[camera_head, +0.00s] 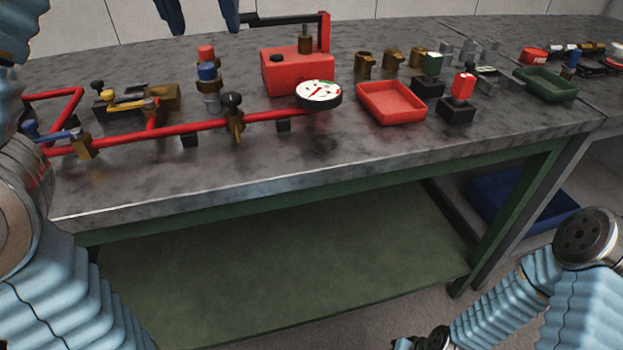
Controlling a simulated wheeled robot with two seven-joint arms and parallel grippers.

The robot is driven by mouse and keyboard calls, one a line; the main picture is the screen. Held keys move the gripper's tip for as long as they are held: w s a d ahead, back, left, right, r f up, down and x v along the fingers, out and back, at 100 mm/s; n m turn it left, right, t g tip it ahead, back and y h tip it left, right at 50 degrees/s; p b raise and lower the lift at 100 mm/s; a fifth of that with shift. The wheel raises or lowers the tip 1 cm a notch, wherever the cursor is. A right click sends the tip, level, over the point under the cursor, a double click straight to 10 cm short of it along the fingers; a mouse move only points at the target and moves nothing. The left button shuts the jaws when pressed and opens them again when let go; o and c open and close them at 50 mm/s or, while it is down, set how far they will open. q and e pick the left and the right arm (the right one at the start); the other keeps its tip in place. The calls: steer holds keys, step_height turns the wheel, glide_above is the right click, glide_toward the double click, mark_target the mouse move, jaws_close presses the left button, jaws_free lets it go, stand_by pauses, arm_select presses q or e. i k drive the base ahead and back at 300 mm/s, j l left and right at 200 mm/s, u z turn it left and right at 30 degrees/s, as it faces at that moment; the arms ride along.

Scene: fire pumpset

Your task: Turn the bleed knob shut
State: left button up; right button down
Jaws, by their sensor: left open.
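A black round knob (232,101) stands upright on a brass valve (235,124) in the red pipe (190,130), left of the gauge; it looks like the bleed knob. How far it is turned I cannot tell. My left gripper (205,32) shows at the top edge as two dark blue fingers, spread apart with nothing between them. It is above and beyond the knob in the picture, clear of it. My right arm (530,295) comes in at the lower right; its gripper fingers do not show.
A pressure gauge (319,94) and red pump box (297,70) with a lever stand right of the knob. A blue-and-red-capped brass fitting (207,82) stands just behind it. Blue (50,135) and yellow handles are at left. A red tray (391,102) lies right. The front bench strip is clear.

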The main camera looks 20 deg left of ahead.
mark_target(231, 100)
steer(key=k, duration=1)
